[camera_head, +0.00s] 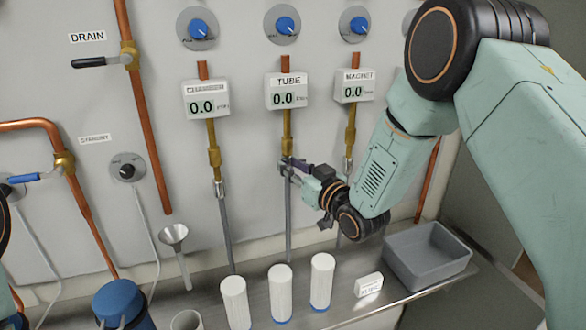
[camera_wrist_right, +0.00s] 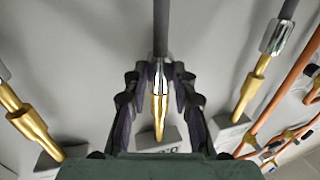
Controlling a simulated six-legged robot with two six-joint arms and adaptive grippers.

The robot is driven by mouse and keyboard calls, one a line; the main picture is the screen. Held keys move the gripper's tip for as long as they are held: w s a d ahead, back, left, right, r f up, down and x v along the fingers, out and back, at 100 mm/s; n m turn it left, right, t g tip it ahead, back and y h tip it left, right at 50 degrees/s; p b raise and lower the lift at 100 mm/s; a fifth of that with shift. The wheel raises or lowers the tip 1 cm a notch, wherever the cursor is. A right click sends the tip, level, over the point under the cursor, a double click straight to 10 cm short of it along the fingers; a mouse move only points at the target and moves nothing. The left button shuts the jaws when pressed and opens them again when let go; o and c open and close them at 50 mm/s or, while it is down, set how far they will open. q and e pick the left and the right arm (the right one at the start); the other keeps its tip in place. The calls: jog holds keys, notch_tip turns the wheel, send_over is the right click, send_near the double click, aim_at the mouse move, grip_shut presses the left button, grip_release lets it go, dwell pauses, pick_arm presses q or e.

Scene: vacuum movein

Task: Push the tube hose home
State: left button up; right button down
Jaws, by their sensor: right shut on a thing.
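The tube hose (camera_head: 289,225) is a grey hose hanging under the TUBE meter (camera_head: 287,92). A brass fitting (camera_head: 287,133) comes down from that meter. My right gripper (camera_head: 287,165) is shut on the tube hose at its upper end, just below the brass. In the right wrist view the hose (camera_wrist_right: 160,28) ends in a silver collar (camera_wrist_right: 158,74) between my right fingers (camera_wrist_right: 158,82). The collar meets the brass fitting (camera_wrist_right: 159,112) in line; I cannot tell how deep it sits. My left gripper is not in view.
The CHAMBER hose (camera_head: 225,225) and the MAGNET hose (camera_head: 348,188) hang on either side. Below, several white cylinders (camera_head: 281,293), a small white labelled block (camera_head: 369,284) and a grey bin (camera_head: 428,255) stand on the metal shelf. A funnel (camera_head: 174,235) and copper pipes (camera_head: 145,115) are at left.

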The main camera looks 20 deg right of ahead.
jog(key=shift+w+r, duration=0.15)
jog(key=shift+r, duration=0.35)
jog(key=c, duration=1.4)
grip_release()
jog(key=o, duration=0.3)
jog(key=shift+f, duration=0.1)
jog(key=shift+f, duration=0.15)
jog(key=shift+v, duration=6.15)
jog(key=shift+f, duration=0.1)
